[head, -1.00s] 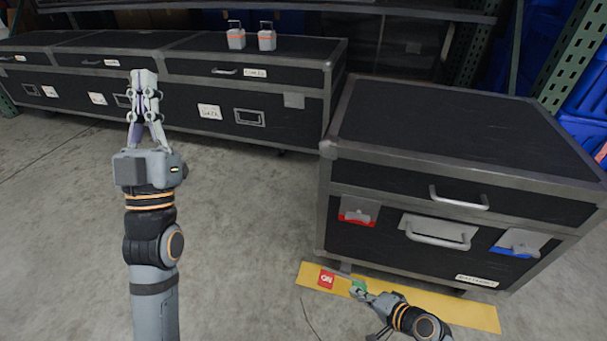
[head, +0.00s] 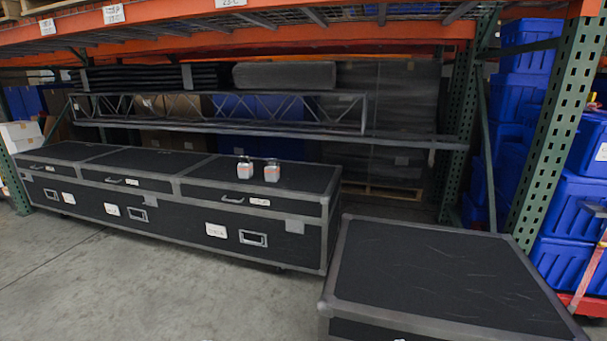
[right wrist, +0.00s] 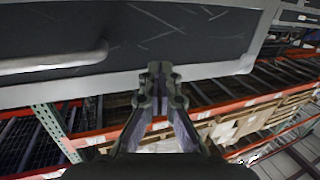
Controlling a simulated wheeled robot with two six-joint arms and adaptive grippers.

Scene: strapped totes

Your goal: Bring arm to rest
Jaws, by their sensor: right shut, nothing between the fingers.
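My right gripper (right wrist: 160,85) shows in the right wrist view. Its two fingers are together at the tips with nothing between them. A black case with grey metal edging (right wrist: 200,35) and a silver bar handle (right wrist: 55,62) fills the top of that view, beyond the fingertips. Whether the gripper touches the case is hard to tell, but a gap seems to show. Neither gripper shows in the head view now, and my left gripper is in no current frame.
In the head view a black case (head: 430,270) stands front right. Behind are orange-beamed racking (head: 300,38) and blue totes (head: 570,200). Grey floor (head: 110,280) is clear at left.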

